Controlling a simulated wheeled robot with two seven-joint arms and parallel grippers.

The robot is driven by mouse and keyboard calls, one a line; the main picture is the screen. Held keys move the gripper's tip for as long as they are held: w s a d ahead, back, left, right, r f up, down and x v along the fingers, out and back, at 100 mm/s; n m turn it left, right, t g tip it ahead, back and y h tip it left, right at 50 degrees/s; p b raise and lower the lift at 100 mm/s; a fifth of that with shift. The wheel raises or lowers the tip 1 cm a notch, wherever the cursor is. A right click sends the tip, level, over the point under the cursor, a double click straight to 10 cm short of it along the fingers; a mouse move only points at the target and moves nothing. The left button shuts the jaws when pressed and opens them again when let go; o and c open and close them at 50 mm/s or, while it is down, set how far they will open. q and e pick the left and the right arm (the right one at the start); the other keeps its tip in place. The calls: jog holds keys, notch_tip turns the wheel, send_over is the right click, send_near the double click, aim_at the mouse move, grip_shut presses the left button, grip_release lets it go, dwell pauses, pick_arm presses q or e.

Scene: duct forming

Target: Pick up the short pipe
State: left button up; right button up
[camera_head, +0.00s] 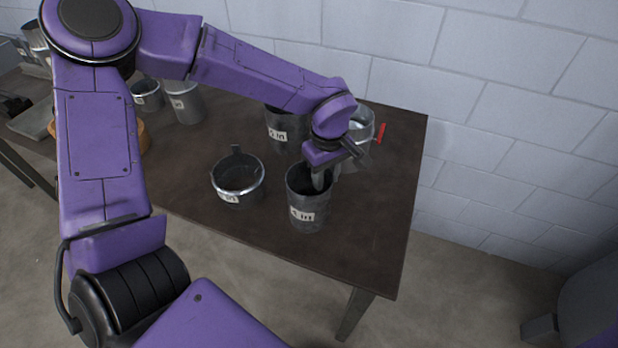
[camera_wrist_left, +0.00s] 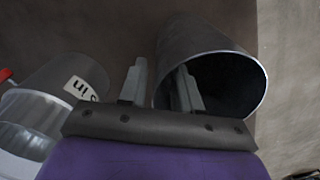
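A short dark grey pipe (camera_head: 307,212) with a white "4 in" label stands upright near the table's front right. My left gripper (camera_head: 326,178) is right at its open top, coming from the right. In the left wrist view, the pipe's open mouth (camera_wrist_left: 232,88) fills the upper right. The two fingers of my left gripper (camera_wrist_left: 161,72) are apart, one outside the pipe wall and the other at its opening. The wall appears to lie between them; contact cannot be told. My right gripper is out of view.
A dark labelled pipe (camera_head: 284,125) stands behind. A low ring-shaped piece (camera_head: 238,182) with a tab stands left. A shiny metal piece (camera_head: 361,124) with a red handle (camera_head: 381,132) is at the back right. Other cans (camera_head: 185,103) stand farther left. A block wall (camera_head: 500,130) rises behind.

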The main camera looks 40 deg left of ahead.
pick_arm(q)
jog(key=shift+w+f, duration=0.2)
jog(key=shift+f, duration=0.9)
grip_shut()
jog(key=shift+r, duration=0.15)
